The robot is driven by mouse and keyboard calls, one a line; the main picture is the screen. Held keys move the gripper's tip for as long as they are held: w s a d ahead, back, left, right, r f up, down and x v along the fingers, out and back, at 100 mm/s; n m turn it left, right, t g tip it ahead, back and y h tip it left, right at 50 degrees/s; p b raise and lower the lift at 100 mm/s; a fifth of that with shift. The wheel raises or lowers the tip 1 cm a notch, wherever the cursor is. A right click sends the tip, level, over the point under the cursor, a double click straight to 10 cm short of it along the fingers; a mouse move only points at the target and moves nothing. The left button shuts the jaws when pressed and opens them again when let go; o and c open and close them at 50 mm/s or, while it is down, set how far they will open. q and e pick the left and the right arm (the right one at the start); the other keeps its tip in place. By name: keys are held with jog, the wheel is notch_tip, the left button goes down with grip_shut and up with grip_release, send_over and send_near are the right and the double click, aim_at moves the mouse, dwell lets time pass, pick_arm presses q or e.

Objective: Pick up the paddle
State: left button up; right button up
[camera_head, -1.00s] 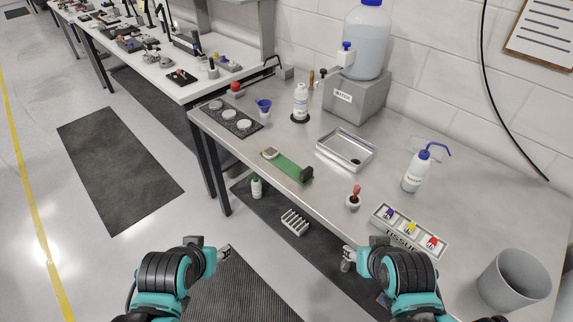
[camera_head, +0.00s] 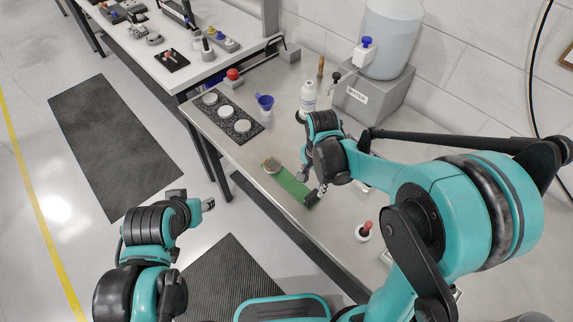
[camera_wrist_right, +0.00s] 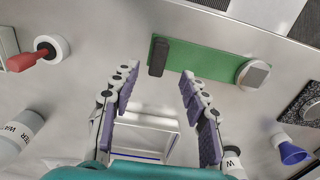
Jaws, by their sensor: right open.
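The paddle is a flat green strip with a black block at one end and a round silver piece on the other. It lies on the steel bench in the head view (camera_head: 289,185) and the right wrist view (camera_wrist_right: 205,58). My right gripper (camera_head: 311,184) is over its black-block end; the head view hides the block. In the wrist view the fingers (camera_wrist_right: 159,85) are spread and empty, with the black block just beyond their tips. My left gripper (camera_head: 207,204) is off the bench's front side, far from the paddle; its jaws are too small to judge.
A red-handled tool (camera_head: 364,231) stands right of the paddle. A metal tray (camera_wrist_right: 143,138) lies beneath my right fingers. A blue funnel (camera_head: 265,103), a black rack with white discs (camera_head: 222,117) and a white bottle (camera_head: 307,98) stand behind. My right arm hides the bench's right side.

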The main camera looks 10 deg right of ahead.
aim_at(313, 195)
jog(key=shift+f, duration=0.4)
notch_tip(313, 195, down, 7)
jog(key=b, duration=0.2)
jog(key=shift+s+b, duration=0.1)
jog(key=shift+b, duration=0.25)
jog(key=shift+d+r, duration=0.1)
grip_shut()
